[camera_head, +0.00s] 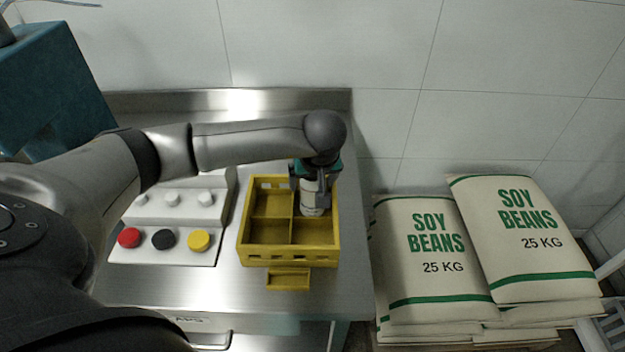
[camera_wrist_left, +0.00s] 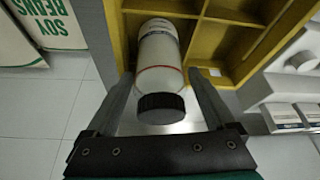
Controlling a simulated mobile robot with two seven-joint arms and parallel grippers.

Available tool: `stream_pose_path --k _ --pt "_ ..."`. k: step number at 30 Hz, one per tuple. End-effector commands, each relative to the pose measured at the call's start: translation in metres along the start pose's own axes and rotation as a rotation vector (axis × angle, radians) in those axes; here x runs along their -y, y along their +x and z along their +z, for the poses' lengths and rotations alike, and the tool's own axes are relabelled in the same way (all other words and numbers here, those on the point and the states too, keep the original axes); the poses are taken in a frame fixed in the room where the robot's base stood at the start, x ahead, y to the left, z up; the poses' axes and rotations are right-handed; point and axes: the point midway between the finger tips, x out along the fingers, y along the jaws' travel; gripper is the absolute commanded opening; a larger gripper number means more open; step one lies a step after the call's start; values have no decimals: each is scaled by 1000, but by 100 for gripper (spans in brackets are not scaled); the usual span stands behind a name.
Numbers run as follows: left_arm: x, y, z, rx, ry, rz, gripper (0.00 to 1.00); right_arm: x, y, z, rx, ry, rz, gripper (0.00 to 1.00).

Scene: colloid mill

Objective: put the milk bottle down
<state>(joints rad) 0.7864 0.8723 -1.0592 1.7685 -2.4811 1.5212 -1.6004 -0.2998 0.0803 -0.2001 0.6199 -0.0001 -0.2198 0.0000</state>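The milk bottle (camera_wrist_left: 160,55) is white with a thin red line and a black cap. In the head view the bottle (camera_head: 312,196) stands in the back right compartment of the yellow crate (camera_head: 289,258). My left gripper (camera_head: 315,182) is above that compartment, its fingers around the bottle's upper part. In the left wrist view the left gripper (camera_wrist_left: 160,77) has one finger on each side of the bottle, with a narrow gap showing on both sides. It looks open. Whether the bottle's base touches the crate floor is hidden. My right gripper is not in view.
The crate stands on a steel table (camera_head: 190,272), left of which is a white panel (camera_head: 190,248) with red, black and yellow buttons. Soy bean sacks (camera_head: 430,270) are stacked right of the table. A teal machine (camera_head: 50,85) stands at the back left.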

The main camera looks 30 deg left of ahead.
Motion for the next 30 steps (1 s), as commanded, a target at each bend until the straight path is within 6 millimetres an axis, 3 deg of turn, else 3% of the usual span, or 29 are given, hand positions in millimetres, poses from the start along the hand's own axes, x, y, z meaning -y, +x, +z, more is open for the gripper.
stream_pose_path --k 3,14,30 --pt "0 0 0 0 0 0 100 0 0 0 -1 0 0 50" --pt "0 -8 -2 -1 0 2 100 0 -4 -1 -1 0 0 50" --pt "-1 -110 -2 -2 1 4 100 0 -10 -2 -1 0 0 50"
